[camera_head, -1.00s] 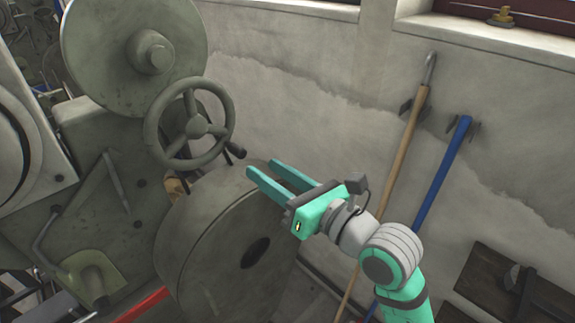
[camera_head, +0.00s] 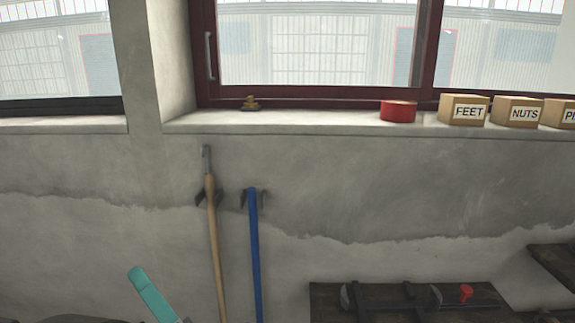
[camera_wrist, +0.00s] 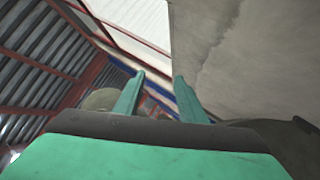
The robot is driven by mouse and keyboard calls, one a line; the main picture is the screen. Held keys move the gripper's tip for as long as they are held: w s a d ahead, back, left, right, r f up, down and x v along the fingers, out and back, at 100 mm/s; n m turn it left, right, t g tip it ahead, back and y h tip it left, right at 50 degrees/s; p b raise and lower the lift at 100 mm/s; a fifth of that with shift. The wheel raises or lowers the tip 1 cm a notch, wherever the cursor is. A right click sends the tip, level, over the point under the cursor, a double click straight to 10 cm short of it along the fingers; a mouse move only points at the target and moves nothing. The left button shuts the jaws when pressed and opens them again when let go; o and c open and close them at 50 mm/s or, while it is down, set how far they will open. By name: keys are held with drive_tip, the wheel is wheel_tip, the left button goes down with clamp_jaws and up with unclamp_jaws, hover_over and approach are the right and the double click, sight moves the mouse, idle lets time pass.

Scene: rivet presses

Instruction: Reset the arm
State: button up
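My gripper (camera_wrist: 156,95) shows in the wrist view with its two teal fingers spread apart and nothing between them. It points up toward the ceiling and the wall. In the head view only a teal finger (camera_head: 152,295) of it shows at the lower left edge, in front of the grey wall. The rest of my arm is out of that view.
A wooden-handled tool (camera_head: 215,250) and a blue-handled tool (camera_head: 254,255) hang on the wall. The window sill holds a red roll (camera_head: 398,111) and boxes marked FEET (camera_head: 464,109) and NUTS (camera_head: 517,111). A dark shelf (camera_head: 330,300) with tools is at lower right.

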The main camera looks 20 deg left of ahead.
drive_tip(key=w+d+f+m+t+h, duration=0.1)
drive_tip(key=d+f+m+t+h, duration=0.4)
drive_tip(key=d+f+m+h, duration=0.55)
drive_tip(key=w+d+f+m+t+h, duration=0.1)
drive_tip(key=d+f+m+t+h, duration=0.6)
drive_tip(key=f+m, duration=0.75)
drive_tip(key=s+d+f+m+g+h, duration=0.2)
drive_tip(key=s+d+f+m, duration=0.3)
drive_tip(key=s+d, duration=0.3)
drive_tip(key=s+d+f+m+g+h, duration=0.2)
drive_tip(key=s+d+f+m, duration=0.3)
drive_tip(key=s, duration=1)
drive_tip(key=d+f+g, duration=0.1)
drive_tip(key=d+f, duration=0.1)
drive_tip(key=d, duration=0.1)
drive_tip(key=shift+s+d, duration=0.4)
drive_tip(key=shift+c, duration=0.7)
drive_tip(key=shift+f, duration=0.1)
